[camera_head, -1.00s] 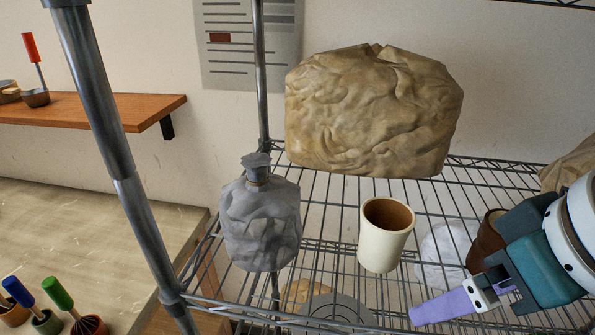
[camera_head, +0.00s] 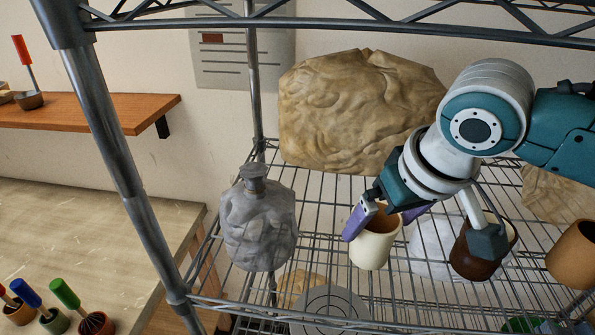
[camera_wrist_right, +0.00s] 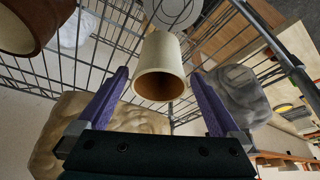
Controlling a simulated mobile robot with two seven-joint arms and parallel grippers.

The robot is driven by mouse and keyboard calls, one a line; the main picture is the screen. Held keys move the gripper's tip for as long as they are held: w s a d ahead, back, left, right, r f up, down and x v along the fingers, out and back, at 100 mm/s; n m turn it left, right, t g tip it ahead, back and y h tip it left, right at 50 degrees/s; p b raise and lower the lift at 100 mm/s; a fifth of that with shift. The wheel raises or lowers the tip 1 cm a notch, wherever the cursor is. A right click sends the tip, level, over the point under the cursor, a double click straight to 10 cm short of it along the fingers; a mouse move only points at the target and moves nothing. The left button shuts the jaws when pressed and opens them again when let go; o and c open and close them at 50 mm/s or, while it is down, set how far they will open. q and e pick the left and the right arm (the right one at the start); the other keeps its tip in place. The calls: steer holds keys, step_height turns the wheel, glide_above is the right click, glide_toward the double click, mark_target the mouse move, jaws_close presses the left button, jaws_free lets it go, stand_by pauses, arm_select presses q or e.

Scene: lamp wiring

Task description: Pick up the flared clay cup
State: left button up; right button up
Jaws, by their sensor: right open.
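The flared cup (camera_head: 373,248) is cream outside and brown inside. It stands upright on the wire shelf, and its rim is slightly wider than its body. My right gripper (camera_head: 384,216) is open above it, one purple finger at the left of its rim and the other at the right. The right wrist view shows the cup (camera_wrist_right: 160,62) ahead between the two fingers (camera_wrist_right: 160,84), with its mouth facing the camera. A gap shows on both sides there, with no clear contact. My left gripper is not in view.
A grey crumpled bottle (camera_head: 258,222) stands to the left. A large tan wrapped bulk (camera_head: 340,105) is behind. A dark brown cup (camera_head: 472,262), a white crumpled thing (camera_head: 428,250) and a tan cup (camera_head: 574,255) are to the right. A shelf post (camera_head: 110,150) stands at left.

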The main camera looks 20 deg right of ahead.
steer(key=shift+x, duration=2.1)
steer(key=c, duration=1.5)
